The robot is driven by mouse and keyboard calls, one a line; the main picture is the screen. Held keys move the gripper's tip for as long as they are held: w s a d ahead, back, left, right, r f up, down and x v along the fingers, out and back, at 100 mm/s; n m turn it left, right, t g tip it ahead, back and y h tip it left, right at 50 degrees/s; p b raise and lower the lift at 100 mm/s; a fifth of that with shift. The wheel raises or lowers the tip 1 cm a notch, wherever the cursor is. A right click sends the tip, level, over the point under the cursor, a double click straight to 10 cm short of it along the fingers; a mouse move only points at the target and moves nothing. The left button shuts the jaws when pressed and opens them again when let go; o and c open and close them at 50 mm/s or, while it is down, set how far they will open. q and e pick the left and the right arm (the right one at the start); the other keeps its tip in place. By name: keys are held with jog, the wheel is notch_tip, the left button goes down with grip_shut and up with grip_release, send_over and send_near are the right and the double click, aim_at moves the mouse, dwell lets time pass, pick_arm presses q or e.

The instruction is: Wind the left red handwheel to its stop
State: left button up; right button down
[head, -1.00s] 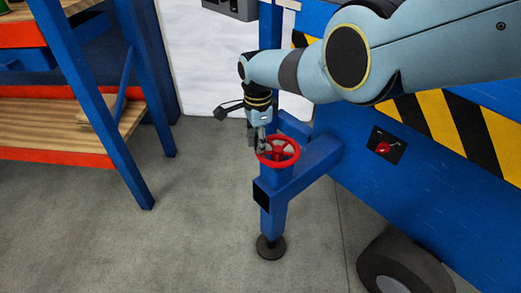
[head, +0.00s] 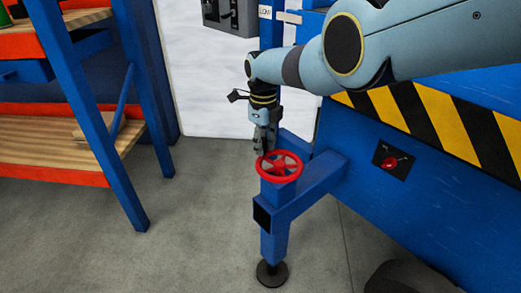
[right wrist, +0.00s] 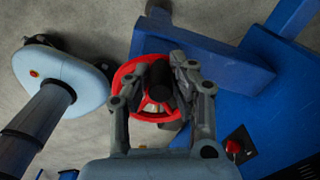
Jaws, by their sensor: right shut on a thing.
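The red handwheel (head: 281,178) lies flat on top of a blue support leg (head: 275,225). In the right wrist view its red rim (right wrist: 124,75) shows between and beyond my fingers. My right gripper (head: 262,149) points down at the far left part of the rim. In the right wrist view my right gripper (right wrist: 160,70) is shut on a dark upright handle (right wrist: 158,92) at the wheel. The fingers hide part of the rim. My left gripper is in neither view.
A blue machine body with a yellow-black striped band (head: 440,115) and a red switch (head: 390,162) stands at right. A blue shelf rack (head: 110,150) stands at left. Grey floor (head: 190,235) is clear between them.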

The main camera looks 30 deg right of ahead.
jog(key=shift+w+d+r+m, duration=0.1)
jog(key=shift+w+d+m, duration=0.3)
jog(key=shift+m, duration=0.5)
jog(key=shift+d+b, duration=0.15)
jog(key=shift+b, duration=0.15)
jog(key=c, duration=1.1)
grip_release()
jog(key=shift+s, duration=0.1)
jog(key=shift+c, duration=0.2)
jog(key=shift+r, duration=0.1)
notch_tip(320, 180, up, 12)
jog(key=shift+s+f, duration=0.1)
jog(key=shift+f, duration=0.1)
